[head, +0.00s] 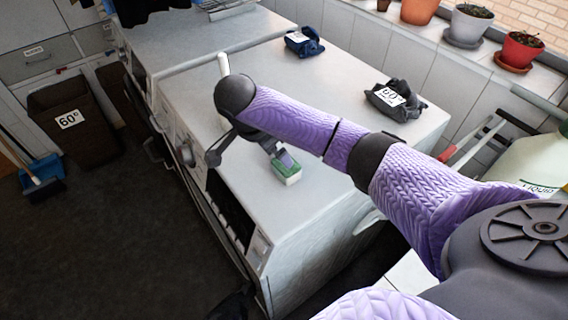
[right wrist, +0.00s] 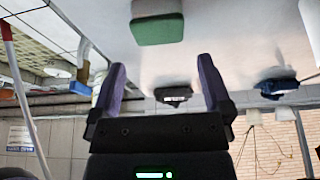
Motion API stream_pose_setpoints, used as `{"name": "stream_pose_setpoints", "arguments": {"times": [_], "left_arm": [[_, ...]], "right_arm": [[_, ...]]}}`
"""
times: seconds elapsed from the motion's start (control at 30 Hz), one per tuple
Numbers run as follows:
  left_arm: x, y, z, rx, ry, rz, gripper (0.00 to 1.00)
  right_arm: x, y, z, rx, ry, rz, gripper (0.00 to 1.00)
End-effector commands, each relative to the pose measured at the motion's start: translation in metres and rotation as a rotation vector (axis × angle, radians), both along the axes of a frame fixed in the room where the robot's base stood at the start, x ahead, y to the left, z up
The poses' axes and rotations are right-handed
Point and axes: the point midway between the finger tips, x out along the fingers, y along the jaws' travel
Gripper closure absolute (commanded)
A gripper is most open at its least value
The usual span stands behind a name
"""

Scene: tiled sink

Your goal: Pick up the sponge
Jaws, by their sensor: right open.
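The sponge (head: 288,172), green with a white layer, lies on the white worktop near its front edge. In the right wrist view the sponge (right wrist: 157,28) sits at the top, beyond the fingertips and roughly centred between them. My right gripper (right wrist: 161,63) is open and empty, its two purple fingers apart and not visibly touching the sponge. In the head view my right gripper (head: 281,156) hangs close to the sponge's far side, and the wrist partly hides it. My left gripper is not in view.
A dark cloth with a label (head: 395,99) and a blue cloth (head: 304,42) lie farther back on the worktop. A white upright object (head: 223,64) stands behind my wrist. Potted plants (head: 470,24) line the sill. The worktop right of the sponge is clear.

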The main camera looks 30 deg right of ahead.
Motion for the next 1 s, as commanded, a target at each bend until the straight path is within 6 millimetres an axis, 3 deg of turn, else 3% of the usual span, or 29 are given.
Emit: {"name": "stream_pose_setpoints", "arguments": {"times": [0.4,0.67,0.9,1.0], "left_arm": [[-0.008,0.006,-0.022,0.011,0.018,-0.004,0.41],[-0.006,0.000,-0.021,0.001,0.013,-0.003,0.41],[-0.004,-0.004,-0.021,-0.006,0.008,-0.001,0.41],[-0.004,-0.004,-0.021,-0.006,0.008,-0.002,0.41]], "right_arm": [[0.003,-0.028,-0.071,-0.001,0.003,0.000,0.00],[0.004,-0.030,-0.074,0.001,0.001,0.002,0.00],[0.004,-0.030,-0.074,0.001,0.001,0.002,0.49],[0.004,-0.030,-0.074,0.001,0.001,0.003,0.65]]}}
